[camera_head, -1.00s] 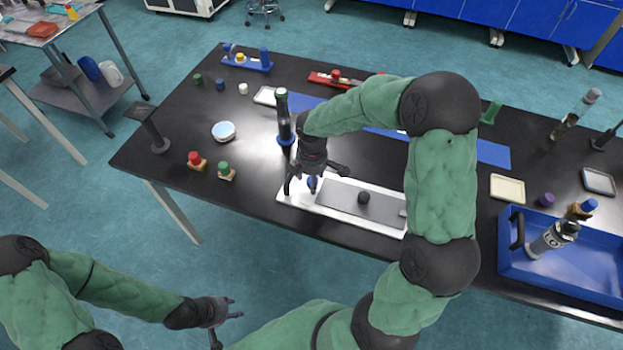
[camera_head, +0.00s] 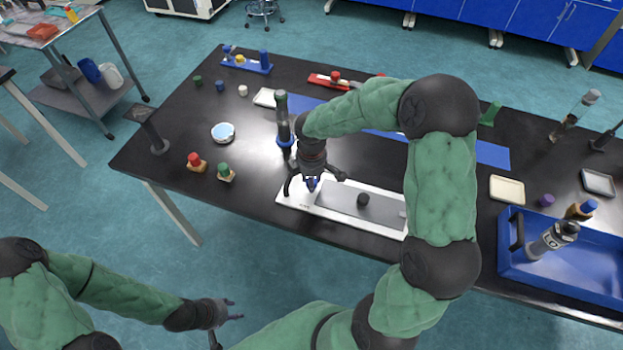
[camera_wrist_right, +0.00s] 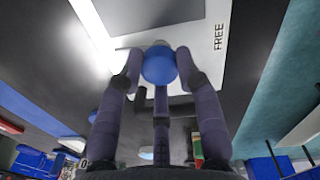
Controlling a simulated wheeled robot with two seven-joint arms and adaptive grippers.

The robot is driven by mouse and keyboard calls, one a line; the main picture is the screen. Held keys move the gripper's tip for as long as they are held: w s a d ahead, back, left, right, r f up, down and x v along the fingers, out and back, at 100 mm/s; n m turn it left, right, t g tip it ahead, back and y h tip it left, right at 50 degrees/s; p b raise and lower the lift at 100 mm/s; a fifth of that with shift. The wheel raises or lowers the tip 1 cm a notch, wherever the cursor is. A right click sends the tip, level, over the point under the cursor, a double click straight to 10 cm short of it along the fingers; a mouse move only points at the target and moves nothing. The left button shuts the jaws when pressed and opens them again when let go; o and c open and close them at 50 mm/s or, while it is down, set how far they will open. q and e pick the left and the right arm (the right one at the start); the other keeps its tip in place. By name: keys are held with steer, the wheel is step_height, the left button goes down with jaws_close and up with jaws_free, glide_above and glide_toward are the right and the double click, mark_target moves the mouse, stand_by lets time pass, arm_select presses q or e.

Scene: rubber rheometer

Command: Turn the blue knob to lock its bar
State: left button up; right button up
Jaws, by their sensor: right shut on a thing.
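The blue knob (camera_head: 312,184) stands at the left end of a white base plate (camera_head: 350,224) on the black table. It also shows in the right wrist view (camera_wrist_right: 158,66), beside the printed word FREE. A grey bar (camera_head: 335,197) with a black knob (camera_head: 363,199) lies along the plate. My right gripper (camera_head: 314,182) comes down from above and is shut on the blue knob, its fingertips against the knob's sides. The knob's far side is hidden. My left gripper (camera_head: 236,310) hangs in front of the table, empty, fingers apart.
A dark bottle-like thing with a blue collar (camera_head: 284,122) stands close behind my right gripper. Red (camera_head: 195,161) and green (camera_head: 225,172) knobs on wooden blocks stand to the left. A blue tray (camera_head: 575,277) is at the right. The table's front left is clear.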

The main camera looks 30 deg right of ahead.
steer(key=m, duration=0.8)
steer(key=shift+w+b, duration=0.1)
steer(key=shift+b, duration=0.25)
steer(key=m, duration=0.4)
steer(key=shift+m, duration=0.3)
steer(key=shift+w+m+b, duration=0.1)
steer(key=shift+m+b, duration=0.3)
steer(key=shift+m, duration=1.5)
steer(key=shift+g, duration=0.3)
steer(key=o, duration=1.1)
steer(key=shift+o, duration=0.2)
